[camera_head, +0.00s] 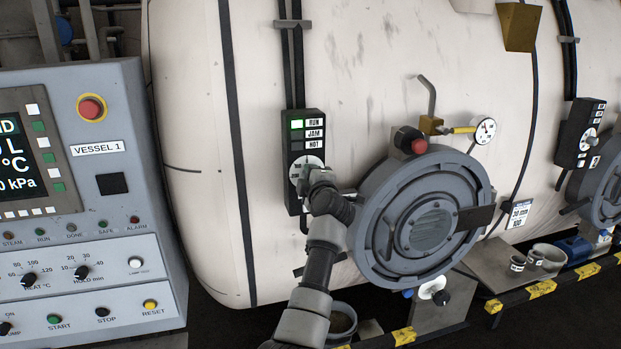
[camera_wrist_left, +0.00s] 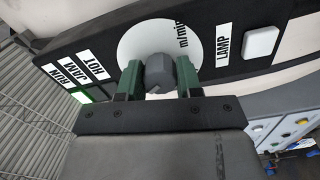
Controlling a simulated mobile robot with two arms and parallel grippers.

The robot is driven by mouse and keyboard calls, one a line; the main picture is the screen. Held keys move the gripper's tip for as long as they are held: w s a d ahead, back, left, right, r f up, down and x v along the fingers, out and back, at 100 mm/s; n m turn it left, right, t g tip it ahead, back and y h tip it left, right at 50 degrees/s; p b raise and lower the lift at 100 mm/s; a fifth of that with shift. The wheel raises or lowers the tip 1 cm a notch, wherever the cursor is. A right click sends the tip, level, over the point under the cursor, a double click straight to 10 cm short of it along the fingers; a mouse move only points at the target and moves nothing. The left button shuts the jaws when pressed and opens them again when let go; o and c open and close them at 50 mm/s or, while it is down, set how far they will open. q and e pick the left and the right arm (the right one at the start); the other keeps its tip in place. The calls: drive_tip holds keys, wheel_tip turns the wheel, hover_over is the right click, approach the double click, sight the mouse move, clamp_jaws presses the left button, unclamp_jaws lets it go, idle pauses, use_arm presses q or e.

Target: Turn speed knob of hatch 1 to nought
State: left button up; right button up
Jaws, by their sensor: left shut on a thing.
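The control box (camera_head: 293,148) of the near hatch hangs on the pale vessel wall, left of the round grey hatch (camera_head: 420,215). Its RUN lamp (camera_head: 297,124) is lit green. The white speed dial (camera_wrist_left: 145,38), marked m/min, carries a grey faceted knob (camera_wrist_left: 158,70). My left gripper (camera_wrist_left: 158,80) has its green fingers on both sides of this knob and is shut on it. In the head view my left gripper (camera_head: 306,176) covers the knob and much of the dial. The knob's pointer and the dial numbers cannot be read. My right gripper is not in view.
The VESSEL 1 console (camera_head: 98,180) stands at the left. A gauge (camera_head: 484,130) and a red-capped fitting (camera_head: 412,140) sit by the hatch. A second control box (camera_head: 580,132) is at the right. In the wrist view a LAMP button (camera_wrist_left: 262,42) sits beside the dial.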

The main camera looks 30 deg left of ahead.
use_arm(q)
drive_tip(key=m, duration=0.4)
drive_tip(key=shift+f, duration=0.1)
drive_tip(key=shift+m, duration=1.3)
drive_tip(key=o, duration=0.9)
drive_tip(key=b+v, duration=0.3)
drive_tip(key=v, duration=0.8)
drive_tip(key=shift+w+b, duration=0.1)
drive_tip(key=shift+b, duration=0.2)
drive_tip(key=shift+f, duration=0.1)
